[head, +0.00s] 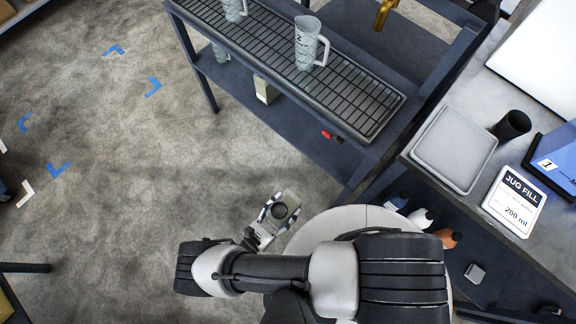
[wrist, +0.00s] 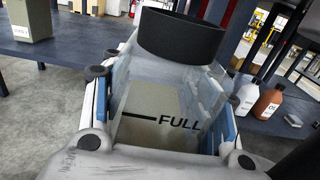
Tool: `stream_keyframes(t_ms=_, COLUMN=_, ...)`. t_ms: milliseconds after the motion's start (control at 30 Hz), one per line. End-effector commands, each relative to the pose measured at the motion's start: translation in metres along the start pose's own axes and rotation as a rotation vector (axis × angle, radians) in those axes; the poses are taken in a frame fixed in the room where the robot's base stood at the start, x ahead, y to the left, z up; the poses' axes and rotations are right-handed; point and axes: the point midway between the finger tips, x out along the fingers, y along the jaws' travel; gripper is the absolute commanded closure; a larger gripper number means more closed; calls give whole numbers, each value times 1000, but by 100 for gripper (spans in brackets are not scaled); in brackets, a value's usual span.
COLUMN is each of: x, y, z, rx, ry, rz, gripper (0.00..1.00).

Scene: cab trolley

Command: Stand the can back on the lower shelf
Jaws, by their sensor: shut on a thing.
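The blue-black lower shelf (head: 290,130) lies under the grated rack. Another dark lower shelf (head: 460,255) is under the grey bench. The can touches neither shelf.
A beige box (head: 265,90) and a red item (head: 326,134) are on the rack's lower shelf. A clear jug (head: 309,43) stands on the grate.

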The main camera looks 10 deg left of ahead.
Motion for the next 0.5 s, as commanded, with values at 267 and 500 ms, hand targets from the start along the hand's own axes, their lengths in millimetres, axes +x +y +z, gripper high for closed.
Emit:
stream_keyframes(t_ms=267, x=-16, y=1, z=1, rx=1, ry=-2, rz=1, gripper=94)
stream_keyframes(t_ms=500, x=-26, y=0, z=1, rx=-1, ry=-2, rz=1, gripper=94)
